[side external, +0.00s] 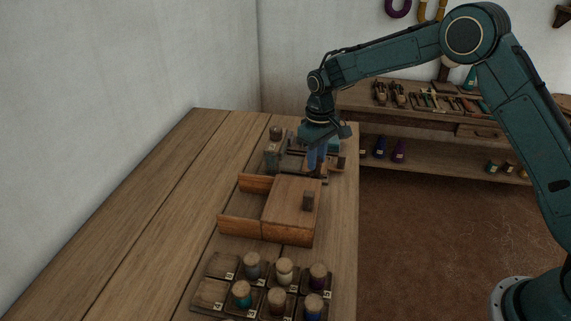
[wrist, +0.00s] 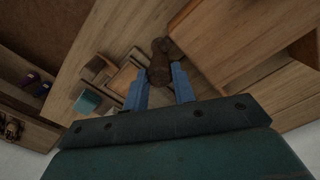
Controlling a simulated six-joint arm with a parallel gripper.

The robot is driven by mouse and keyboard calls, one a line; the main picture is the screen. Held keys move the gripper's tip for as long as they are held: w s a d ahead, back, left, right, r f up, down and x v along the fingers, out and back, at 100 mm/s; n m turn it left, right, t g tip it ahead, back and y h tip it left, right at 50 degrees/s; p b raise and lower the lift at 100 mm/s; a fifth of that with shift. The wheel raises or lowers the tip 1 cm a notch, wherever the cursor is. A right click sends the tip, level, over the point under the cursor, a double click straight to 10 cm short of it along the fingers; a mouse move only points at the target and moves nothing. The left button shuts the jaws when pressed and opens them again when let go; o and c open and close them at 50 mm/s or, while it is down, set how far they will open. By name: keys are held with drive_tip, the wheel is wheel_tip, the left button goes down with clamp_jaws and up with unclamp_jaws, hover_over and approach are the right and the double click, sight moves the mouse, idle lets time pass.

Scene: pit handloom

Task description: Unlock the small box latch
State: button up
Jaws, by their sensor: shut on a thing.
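My gripper (side external: 315,166) is just behind the box, pointing down. In the wrist view, its blue fingers (wrist: 161,84) are on either side of a dark brown, rounded wooden piece (wrist: 160,62) and shut on it. The piece reaches close to the edge of the box (wrist: 235,40); whether it touches the box or the latch I cannot tell. In the side view my fingers mostly hide the piece.
Several spools with wooden tops (side external: 284,269) stand on dark tiles in front. Small wooden fittings (side external: 272,158) lie behind the box. The left of the table (side external: 150,205) is clear. A tool shelf (side external: 430,150) stands behind.

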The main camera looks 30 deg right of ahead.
drive_tip(key=m, duration=0.4)
drive_tip(key=shift+m, duration=1.9)
drive_tip(key=shift+r, duration=0.1)
drive_tip(key=o, duration=1)
wheel_tip(320, 180, up, 14)
